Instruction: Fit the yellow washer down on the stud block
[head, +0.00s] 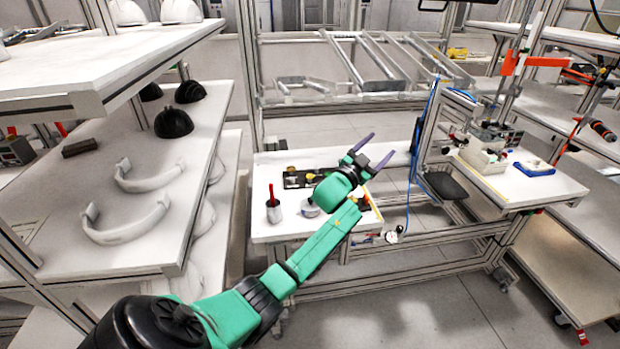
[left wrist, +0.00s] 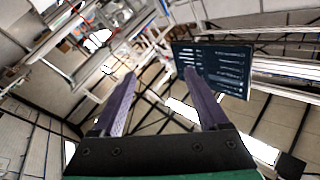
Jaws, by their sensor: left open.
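My left gripper (head: 382,145) has its purple fingers spread, with nothing between them. It is above the right part of the small white table (head: 272,236), pointing away from the dark tray. In the left wrist view the two fingers (left wrist: 160,76) are apart and face shelving and the ceiling. A small yellow piece (head: 291,169) sits at the dark tray (head: 292,182) on that table. It may be the yellow washer, but it is too small to be sure. I cannot make out the stud block; my forearm hides part of the table. My right gripper is not in view.
Shelves with helmet shells (head: 173,122) stand on the left.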

